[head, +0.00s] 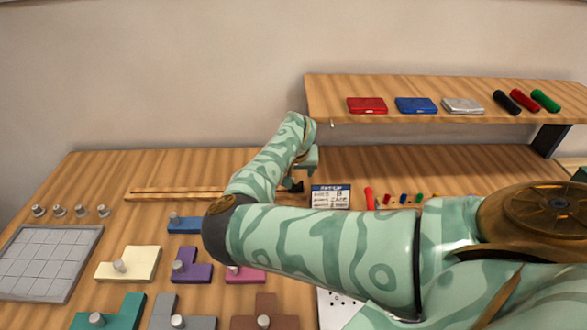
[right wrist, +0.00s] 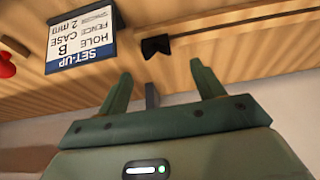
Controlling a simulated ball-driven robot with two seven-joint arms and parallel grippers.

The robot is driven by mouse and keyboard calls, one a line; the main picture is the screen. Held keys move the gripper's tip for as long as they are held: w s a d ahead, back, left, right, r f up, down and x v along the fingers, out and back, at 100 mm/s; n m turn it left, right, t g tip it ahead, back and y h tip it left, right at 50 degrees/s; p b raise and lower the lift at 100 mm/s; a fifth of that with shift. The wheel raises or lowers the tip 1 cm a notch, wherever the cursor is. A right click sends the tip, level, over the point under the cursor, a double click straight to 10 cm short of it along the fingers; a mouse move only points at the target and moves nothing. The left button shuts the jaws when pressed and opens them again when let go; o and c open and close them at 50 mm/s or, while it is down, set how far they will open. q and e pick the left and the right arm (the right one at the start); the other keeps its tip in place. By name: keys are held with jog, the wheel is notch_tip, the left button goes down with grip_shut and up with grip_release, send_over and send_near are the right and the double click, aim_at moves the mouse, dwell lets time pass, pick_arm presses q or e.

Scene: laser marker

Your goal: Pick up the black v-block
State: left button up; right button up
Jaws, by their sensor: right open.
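The black v-block (right wrist: 155,46) shows in the right wrist view as a small dark piece with a notched edge, on the wooden table. It lies beyond my open right gripper (right wrist: 162,72), roughly in line with the gap between the fingers and apart from them. In the head view, a small black piece that looks like the v-block (head: 294,186) shows just below my right gripper (head: 303,173), partly hidden by my arm. Nothing is held between the fingers. My left gripper is not in view.
A set-up card (head: 331,196) stands right of the block. Wooden strips (head: 175,193) lie left of it. A raised shelf (head: 430,95) holds red, blue and grey cases and dark, red and green cylinders. Coloured knobbed pieces and a grey grid tray (head: 90,240) lie at left.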

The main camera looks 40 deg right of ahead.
aim_at(296, 187)
jog(key=shift+b+x, duration=0.75)
jog(key=shift+x, duration=0.25)
jog(key=b+x, duration=0.2)
jog(key=x, duration=0.3)
jog(key=shift+s+d, duration=0.15)
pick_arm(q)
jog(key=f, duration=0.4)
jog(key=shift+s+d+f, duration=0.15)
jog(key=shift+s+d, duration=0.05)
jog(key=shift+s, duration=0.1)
pick_arm(e)
jog(key=shift+r, duration=0.1)
jog(key=shift+c, duration=1.2)
jog(key=c, duration=0.8)
